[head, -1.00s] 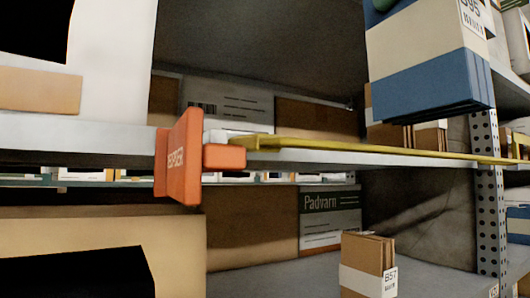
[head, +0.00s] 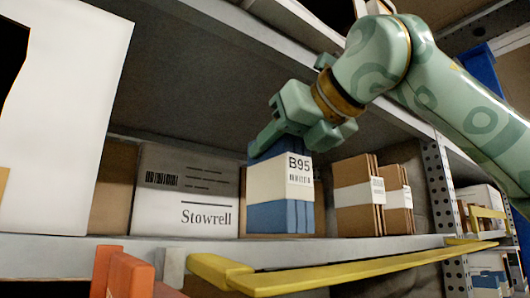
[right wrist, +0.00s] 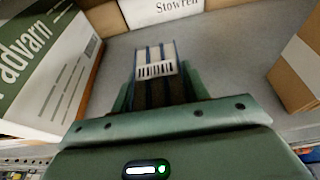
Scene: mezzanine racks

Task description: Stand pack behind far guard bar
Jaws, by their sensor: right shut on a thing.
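The blue and cream pack marked B95 (head: 281,190) is upright on the upper shelf level, behind the yellow guard bar (head: 350,272) as seen in the head view. My right gripper (head: 285,138) comes down from above and is shut on the pack's top. In the right wrist view the pack (right wrist: 156,68) sits between the green fingers, over the grey shelf floor (right wrist: 222,62). I cannot tell whether its bottom touches the shelf. My left gripper is not in view.
A white Stowrell box (head: 187,190) stands left of the pack, and brown packs with white bands (head: 355,197) stand to its right. An orange bracket (head: 122,275) is at the shelf's front left. A Padvarn box (right wrist: 45,70) shows in the right wrist view.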

